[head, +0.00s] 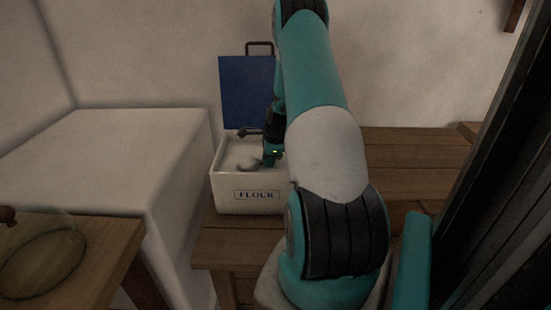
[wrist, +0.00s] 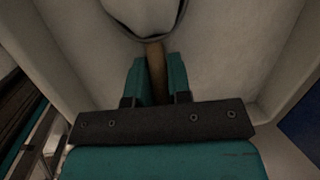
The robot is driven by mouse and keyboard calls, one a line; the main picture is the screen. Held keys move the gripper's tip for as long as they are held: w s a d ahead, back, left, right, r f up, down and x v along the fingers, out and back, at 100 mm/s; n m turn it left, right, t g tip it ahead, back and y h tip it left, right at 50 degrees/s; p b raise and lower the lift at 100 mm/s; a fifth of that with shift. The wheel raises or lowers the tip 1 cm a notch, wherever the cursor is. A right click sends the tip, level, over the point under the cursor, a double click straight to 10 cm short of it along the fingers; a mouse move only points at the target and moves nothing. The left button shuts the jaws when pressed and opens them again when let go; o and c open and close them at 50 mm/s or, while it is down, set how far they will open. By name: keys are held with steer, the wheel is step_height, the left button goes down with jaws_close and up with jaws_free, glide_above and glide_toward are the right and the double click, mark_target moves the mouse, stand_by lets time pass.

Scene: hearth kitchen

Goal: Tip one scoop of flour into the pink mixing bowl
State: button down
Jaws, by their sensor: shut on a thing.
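The white flour bin (head: 228,196), labelled FLOUR, stands on a wooden table with its blue lid (head: 245,95) raised. My gripper (head: 266,160) is down inside the bin's opening, partly hidden by my arm. In the wrist view my gripper (wrist: 157,72) is shut on the brown wooden handle (wrist: 156,62) of a scoop. The scoop's head (wrist: 145,12), dark-rimmed and pale inside, is cut off by the top edge. A small pale rounded shape, seemingly the scoop, shows in the head view (head: 248,165). I cannot tell how much flour it holds. No pink mixing bowl is visible.
A white block-like counter (head: 110,150) stands left of the bin. The wooden table top (head: 415,150) right of my arm is clear. A dark upright panel (head: 495,190) stands at the right.

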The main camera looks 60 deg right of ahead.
step_height(320, 180, up, 2)
steer(key=shift+w+r+t+y+p, duration=0.1)
steer(key=shift+r+t+y+p, duration=0.2)
steer(key=shift+t+p, duration=0.25)
steer(key=shift+r+p, duration=0.4)
steer(key=shift+t+y, duration=0.3)
steer(key=shift+t, duration=0.15)
steer(key=shift+s+d+r+p, duration=0.1)
steer(key=shift+s+r+p, duration=0.05)
steer(key=shift+r+p, duration=0.9)
steer(key=shift+s+d+r+p, duration=0.15)
steer(key=shift+r+p, duration=0.7)
steer(key=shift+r, duration=0.45)
steer(key=shift+s+r+p, duration=0.15)
steer(key=shift+r+p, duration=0.8)
steer(key=shift+r, duration=0.2)
